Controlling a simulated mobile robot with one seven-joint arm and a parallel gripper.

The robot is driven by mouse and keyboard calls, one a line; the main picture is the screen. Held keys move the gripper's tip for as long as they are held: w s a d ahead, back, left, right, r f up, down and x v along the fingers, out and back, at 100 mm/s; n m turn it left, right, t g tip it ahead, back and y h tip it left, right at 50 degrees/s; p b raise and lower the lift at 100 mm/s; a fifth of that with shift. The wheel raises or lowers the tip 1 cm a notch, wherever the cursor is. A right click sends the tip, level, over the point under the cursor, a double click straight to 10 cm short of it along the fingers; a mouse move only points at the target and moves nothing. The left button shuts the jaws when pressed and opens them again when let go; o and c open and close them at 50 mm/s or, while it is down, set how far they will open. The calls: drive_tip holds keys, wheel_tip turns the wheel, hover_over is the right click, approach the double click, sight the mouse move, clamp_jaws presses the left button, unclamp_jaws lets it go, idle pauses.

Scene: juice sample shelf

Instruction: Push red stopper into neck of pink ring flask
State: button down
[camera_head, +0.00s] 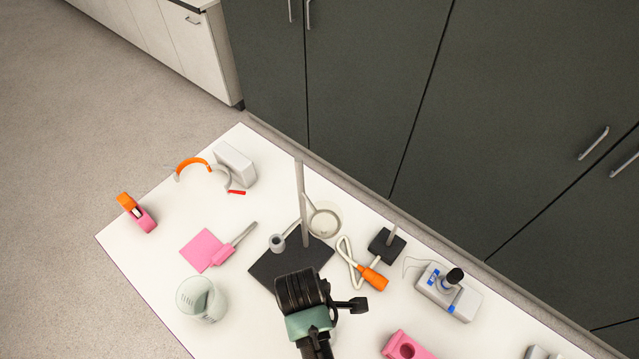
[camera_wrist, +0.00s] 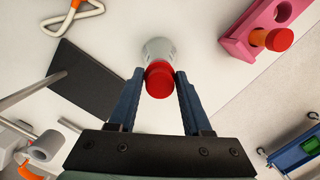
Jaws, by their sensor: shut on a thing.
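My gripper (camera_wrist: 159,74) has its two blue fingers closed on the sides of a red stopper (camera_wrist: 159,82) in the wrist view. Just beyond the stopper is a pale grey, glassy vessel (camera_wrist: 157,47), partly covered by it. I see no pink ring on that vessel, and I cannot tell whether the stopper touches its neck or sits in it. In the head view my dark wrist (camera_head: 300,290) hides the fingers, the stopper and this vessel.
A pink holder (camera_head: 406,348) has an empty hole and an orange piece with a red top (camera_wrist: 278,39). A stand with a black base (camera_head: 275,265) and upright rod (camera_head: 301,200) is close to my wrist. A glass beaker (camera_head: 201,300) stands left. An orange-handled loop (camera_head: 372,279) lies right.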

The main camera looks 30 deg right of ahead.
drive_tip(key=shift+f, duration=0.4)
drive_tip(key=shift+c, duration=1.3)
unclamp_jaws()
drive_tip(key=shift+r, duration=0.1)
